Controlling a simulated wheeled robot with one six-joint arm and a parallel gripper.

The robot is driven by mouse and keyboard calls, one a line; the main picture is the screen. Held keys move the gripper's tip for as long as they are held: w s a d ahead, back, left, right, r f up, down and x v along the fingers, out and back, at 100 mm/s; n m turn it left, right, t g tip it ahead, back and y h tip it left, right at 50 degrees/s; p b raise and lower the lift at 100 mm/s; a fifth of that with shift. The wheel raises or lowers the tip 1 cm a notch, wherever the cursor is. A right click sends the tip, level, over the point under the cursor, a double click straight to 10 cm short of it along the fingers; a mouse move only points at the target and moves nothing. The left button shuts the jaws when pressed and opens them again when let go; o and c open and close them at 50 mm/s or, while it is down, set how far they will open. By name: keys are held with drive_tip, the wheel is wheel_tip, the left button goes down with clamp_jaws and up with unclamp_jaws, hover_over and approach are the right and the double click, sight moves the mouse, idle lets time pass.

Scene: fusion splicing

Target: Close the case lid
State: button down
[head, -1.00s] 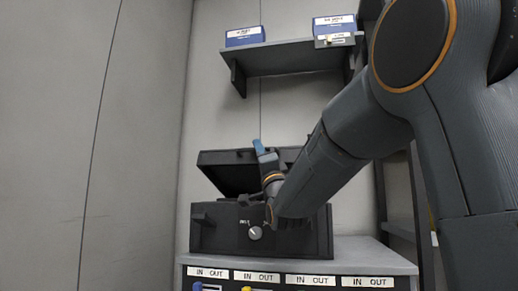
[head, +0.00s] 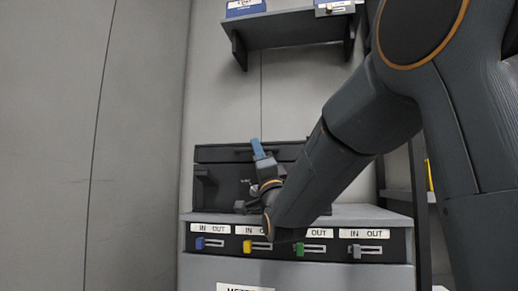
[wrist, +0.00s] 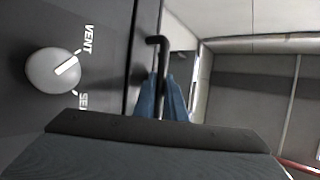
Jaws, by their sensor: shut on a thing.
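The black case (head: 218,188) stands on the grey cabinet top. Its lid (head: 222,153) lies about level on the case body, with a thin seam along the front; I cannot tell whether it is fully seated. My gripper (head: 256,147) is at the lid's front edge. In the wrist view the blue fingers of my gripper (wrist: 161,88) are shut on the black lid handle (wrist: 157,42). The round grey knob (wrist: 55,70) on the case front has its mark pointing toward VENT. My wrist hides part of the case front.
The cabinet (head: 190,258) below has IN/OUT sliders: blue (head: 200,243), yellow (head: 247,246), green (head: 300,249) and grey (head: 357,251). A wall shelf (head: 285,28) with boxes hangs above. The wall space between shelf and lid is clear.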

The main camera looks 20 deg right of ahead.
drive_tip(key=shift+w+a+f, duration=0.1)
drive_tip(key=shift+a+f, duration=0.05)
drive_tip(key=shift+f, duration=0.65)
drive_tip(key=c, duration=2.1)
unclamp_jaws()
drive_tip(key=v, duration=0.2)
drive_tip(key=p+v, duration=0.1)
drive_tip(key=v, duration=0.2)
drive_tip(key=p+v, duration=0.1)
drive_tip(key=v, duration=0.1)
drive_tip(key=shift+s+r, duration=0.25)
drive_tip(key=shift+s, duration=0.35)
